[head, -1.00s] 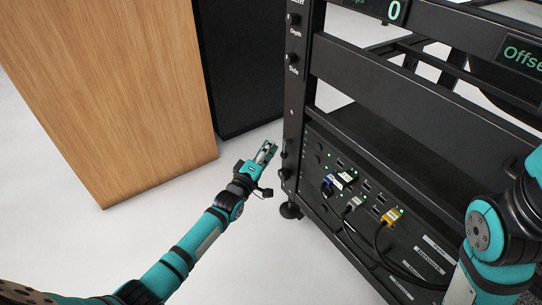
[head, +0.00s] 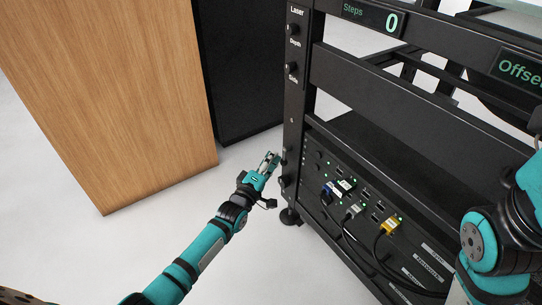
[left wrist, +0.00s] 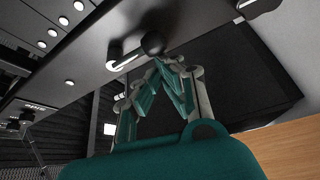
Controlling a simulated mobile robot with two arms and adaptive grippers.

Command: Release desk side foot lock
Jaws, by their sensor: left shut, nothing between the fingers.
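The turntable rack's corner post (head: 296,100) stands in the middle of the head view. Two small black knobs sit low on it, an upper knob (head: 285,155) and a lower knob (head: 284,181), above the rack's round foot (head: 290,216). I cannot read which of them is the desk side foot lock. My left gripper (head: 271,158) is shut and empty, just left of the upper knob. In the left wrist view its fingertips (left wrist: 175,66) are close below a round black knob (left wrist: 153,43); contact is unclear. My right gripper is out of view.
A wooden desk panel (head: 110,100) and a black panel (head: 238,70) stand left of the rack, with a floor gap between. Plugged cables (head: 378,245) hang from the rack's lower panel. Open floor (head: 250,260) lies in front.

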